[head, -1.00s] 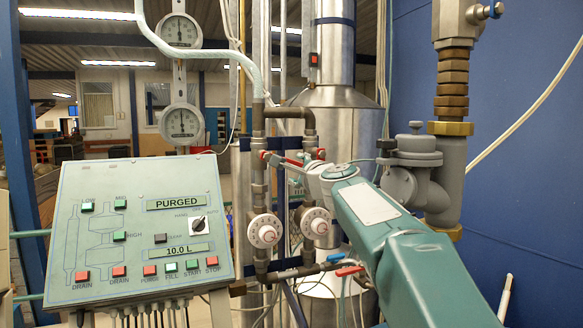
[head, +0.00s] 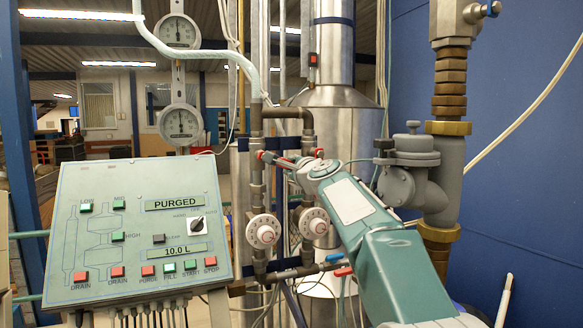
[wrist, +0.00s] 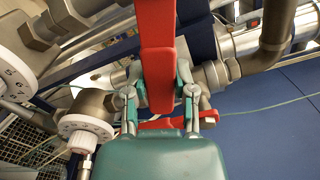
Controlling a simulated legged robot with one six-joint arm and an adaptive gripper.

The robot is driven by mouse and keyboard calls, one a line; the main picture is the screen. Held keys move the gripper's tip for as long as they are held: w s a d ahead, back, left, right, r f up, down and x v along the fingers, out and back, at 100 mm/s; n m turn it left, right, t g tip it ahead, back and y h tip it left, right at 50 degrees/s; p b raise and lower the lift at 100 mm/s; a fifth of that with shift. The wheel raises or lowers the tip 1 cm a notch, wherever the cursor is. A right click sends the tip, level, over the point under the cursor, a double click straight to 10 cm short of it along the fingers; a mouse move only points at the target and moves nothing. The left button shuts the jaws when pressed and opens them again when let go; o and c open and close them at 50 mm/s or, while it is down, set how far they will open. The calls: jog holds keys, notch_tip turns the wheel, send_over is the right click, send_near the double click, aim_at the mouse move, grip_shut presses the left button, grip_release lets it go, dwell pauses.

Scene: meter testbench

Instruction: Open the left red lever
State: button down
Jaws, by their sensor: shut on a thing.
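The left red lever (head: 261,155) is on the left vertical pipe in the head view, where only a small red part of it shows beside my gripper. In the wrist view the red lever (wrist: 157,45) runs from the top edge down between my fingers. My gripper (wrist: 159,88) is shut on this lever, with one finger on each side of it. In the head view my gripper (head: 284,162) reaches in from the right, and its tips are hard to make out. A second red lever (head: 319,153) is at the right pipe. A red handle (wrist: 165,122) also shows behind my gripper in the wrist view.
Two white round dials (head: 264,231) sit on the pipes below the levers. A blue handle (head: 334,257) and a lower red handle (head: 343,271) are near the bottom. The control panel (head: 140,228) stands at left, and a grey valve body (head: 412,170) at right.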

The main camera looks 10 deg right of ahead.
jog(key=shift+f, duration=0.25)
jog(key=shift+s+a+f+m, duration=0.2)
jog(key=shift+a+f+m, duration=0.8)
jog(key=shift+m, duration=1.35)
jog(key=shift+s+a+f+m, duration=0.15)
jog(key=shift+a+f+m, duration=0.85)
jog(key=shift+m, duration=1.3)
jog(key=shift+s+a+f+m, duration=0.2)
jog(key=shift+a+f+m, duration=0.35)
jog(key=shift+a+m, duration=1.35)
jog(key=shift+d+m, duration=0.45)
jog(key=shift+m, duration=0.1)
jog(key=shift+c, duration=2.1)
grip_release()
jog(key=shift+a+r, duration=0.1)
jog(key=shift+r, duration=0.05)
jog(key=shift+s, duration=0.1)
